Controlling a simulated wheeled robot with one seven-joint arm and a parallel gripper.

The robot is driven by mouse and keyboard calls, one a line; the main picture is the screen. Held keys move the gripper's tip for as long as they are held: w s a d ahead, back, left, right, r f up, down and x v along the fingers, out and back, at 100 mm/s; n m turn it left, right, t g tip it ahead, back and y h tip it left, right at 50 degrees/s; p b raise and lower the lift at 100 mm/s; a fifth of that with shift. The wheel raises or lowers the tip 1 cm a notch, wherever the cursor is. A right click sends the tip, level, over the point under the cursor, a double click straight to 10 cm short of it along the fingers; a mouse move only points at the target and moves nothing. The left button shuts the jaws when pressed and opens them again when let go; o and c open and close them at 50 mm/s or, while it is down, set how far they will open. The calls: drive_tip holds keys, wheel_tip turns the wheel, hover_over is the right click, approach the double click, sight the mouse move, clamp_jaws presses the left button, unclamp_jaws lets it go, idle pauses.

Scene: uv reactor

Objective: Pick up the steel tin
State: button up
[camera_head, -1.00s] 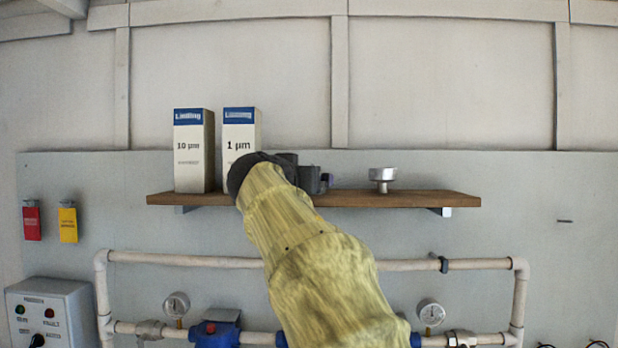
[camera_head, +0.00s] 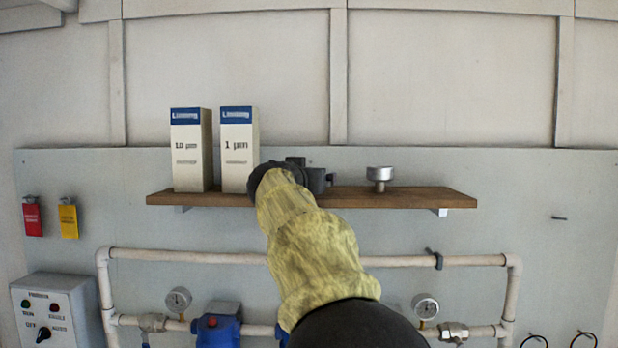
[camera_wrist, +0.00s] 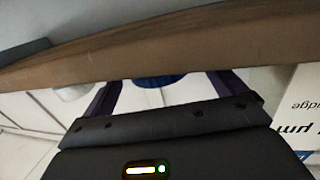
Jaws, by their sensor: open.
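My gripper (camera_head: 316,178) is at the brown shelf, mostly hidden behind my own sleeved arm in the head view. In the wrist view, which is upside down, its two dark fingers stand apart (camera_wrist: 166,90). A rounded blue thing (camera_wrist: 160,81) shows between them at the shelf edge, partly cut off; I cannot tell whether it is the steel tin or whether the fingers touch it. A small round silver metal piece (camera_head: 380,176) stands on the shelf to the right of my gripper. I cannot tell for sure which thing is the steel tin.
The shelf (camera_head: 430,197) holds two white-and-blue boxes, one marked 10 µm (camera_head: 187,150) and one marked 1 µm (camera_head: 236,150), close left of my gripper. Pipes (camera_head: 190,256) with gauges run below. The shelf's right end is clear.

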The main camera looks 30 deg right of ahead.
drive_tip(key=shift+w+d, duration=0.3)
drive_tip(key=shift+s, duration=0.1)
drive_tip(key=c, duration=1.2)
